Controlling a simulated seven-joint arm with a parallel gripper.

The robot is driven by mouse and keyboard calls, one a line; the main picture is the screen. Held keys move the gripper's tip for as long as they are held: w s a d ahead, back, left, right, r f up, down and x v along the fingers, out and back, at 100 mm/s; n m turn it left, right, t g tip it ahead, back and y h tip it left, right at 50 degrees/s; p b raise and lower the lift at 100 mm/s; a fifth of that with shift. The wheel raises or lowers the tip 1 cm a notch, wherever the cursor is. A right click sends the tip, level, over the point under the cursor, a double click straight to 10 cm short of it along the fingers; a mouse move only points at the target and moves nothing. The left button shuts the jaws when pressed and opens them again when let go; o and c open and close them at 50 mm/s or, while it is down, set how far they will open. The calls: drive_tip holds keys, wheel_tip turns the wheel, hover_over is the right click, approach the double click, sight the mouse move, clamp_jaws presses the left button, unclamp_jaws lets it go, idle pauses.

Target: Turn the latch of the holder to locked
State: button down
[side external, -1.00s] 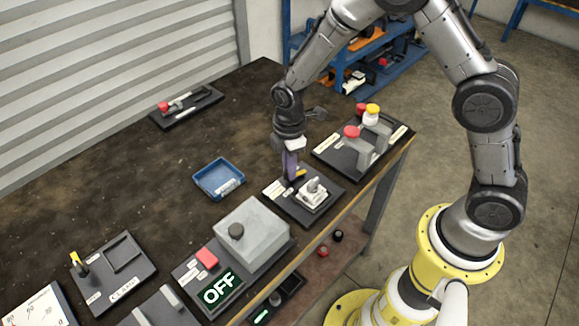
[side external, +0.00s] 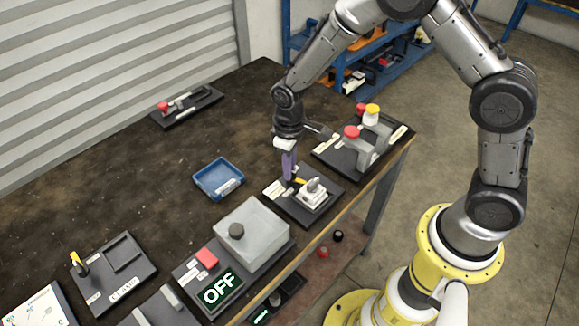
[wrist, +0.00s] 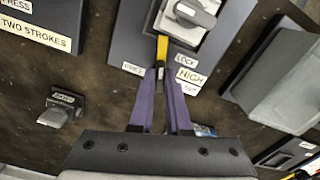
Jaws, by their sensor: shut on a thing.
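The holder is a dark plate (side external: 327,190) with a grey-white fixture (side external: 315,190) on it, near the bench's right edge. Its yellow latch (side external: 300,181) sticks out beside the fixture; it also shows in the wrist view (wrist: 162,47). My gripper (side external: 289,180) points down over the plate's left part. In the wrist view its purple fingers (wrist: 160,72) are shut on the latch's near end, with a dark piece between them.
A plate with red and yellow knobs (side external: 352,131) stands close behind the holder. A grey box (side external: 253,235) stands in front, beside an OFF display (side external: 219,287). A blue tray (side external: 219,180) lies to the left. The bench's left middle is clear.

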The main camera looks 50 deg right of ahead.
drive_tip(key=shift+m, duration=1.6)
drive_tip(key=c, duration=0.9)
unclamp_jaws()
wheel_tip(320, 180, up, 14)
drive_tip(key=shift+f, duration=0.1)
